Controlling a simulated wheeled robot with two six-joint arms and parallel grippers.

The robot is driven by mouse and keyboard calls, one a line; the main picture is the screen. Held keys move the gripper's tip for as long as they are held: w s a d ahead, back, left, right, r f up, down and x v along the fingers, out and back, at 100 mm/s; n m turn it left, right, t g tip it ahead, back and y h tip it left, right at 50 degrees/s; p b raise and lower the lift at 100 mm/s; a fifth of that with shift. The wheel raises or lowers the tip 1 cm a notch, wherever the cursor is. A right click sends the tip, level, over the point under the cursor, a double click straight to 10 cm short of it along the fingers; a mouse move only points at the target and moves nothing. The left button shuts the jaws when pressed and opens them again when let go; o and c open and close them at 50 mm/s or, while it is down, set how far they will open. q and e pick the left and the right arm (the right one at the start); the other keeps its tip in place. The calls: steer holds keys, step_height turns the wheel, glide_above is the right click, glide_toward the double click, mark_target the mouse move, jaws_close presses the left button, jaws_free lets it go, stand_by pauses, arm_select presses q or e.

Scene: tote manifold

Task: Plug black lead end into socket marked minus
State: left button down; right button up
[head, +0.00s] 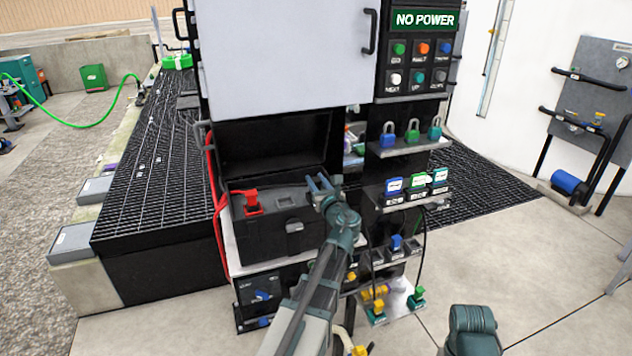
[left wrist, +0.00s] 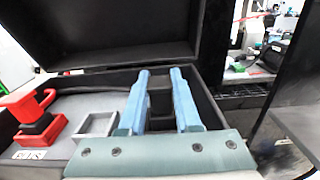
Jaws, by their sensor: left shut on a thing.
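My left gripper (head: 318,185) is over the right part of an open black box (head: 268,235) in the cabinet. In the left wrist view its two blue fingers (left wrist: 160,75) are shut on a dark block, the black lead end (left wrist: 160,103), mostly hidden between them. A grey square socket frame (head: 287,200) stands empty on the box top, left of the gripper; it also shows in the left wrist view (left wrist: 95,127). Its marking is not readable. A red lead end (head: 252,201) stands upright in the box further left.
The raised black lid (head: 270,145) stands behind the box. A red cable (head: 213,185) hangs at the left. A shelf with several padlocks (head: 412,136) and a shelf with several tags (head: 417,187) stand to the right. A panel reads NO POWER (head: 424,19).

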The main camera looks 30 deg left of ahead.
arm_select(q)
steer(key=c, duration=0.5)
jaws_free()
steer(key=v, duration=1.3)
steer(key=shift+s+d, duration=0.25)
steer(key=shift+s, duration=0.05)
